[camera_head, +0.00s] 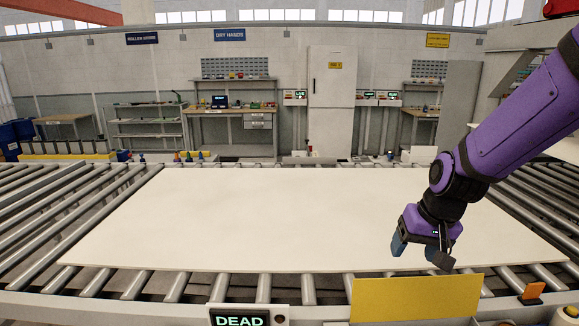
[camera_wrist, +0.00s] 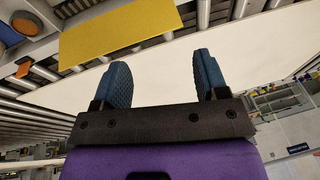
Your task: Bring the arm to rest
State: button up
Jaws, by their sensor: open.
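My purple arm reaches in from the right in the head view. My gripper (camera_head: 420,258) hangs above the near right part of a large pale board (camera_head: 270,215). In the wrist view my gripper (camera_wrist: 163,80) shows two blue fingers spread apart with nothing between them. The pale board (camera_wrist: 160,70) lies beyond the fingers in that view. The board lies flat on the roller conveyor (camera_head: 60,210). I cannot tell the exact height of the gripper above the board.
A yellow panel (camera_head: 416,297) stands at the near edge below my gripper, beside an orange piece (camera_head: 533,290). A small display reading DEAD (camera_head: 240,319) sits at the front. Workbenches and a white cabinet (camera_head: 331,100) stand at the back. The board's top is bare.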

jog(key=s+d+r+t, duration=0.1)
jog(key=s+d+r, duration=0.1)
jog(key=s+r, duration=0.6)
jog(key=s+d+r+t+h, duration=0.1)
jog(key=s+d+r, duration=0.2)
jog(key=s+r, duration=0.4)
jog(key=shift+s+d+r+n+t+h, duration=0.2)
jog(key=shift+s+r+n+t+h, duration=0.15)
jog(key=shift+s, duration=1.4)
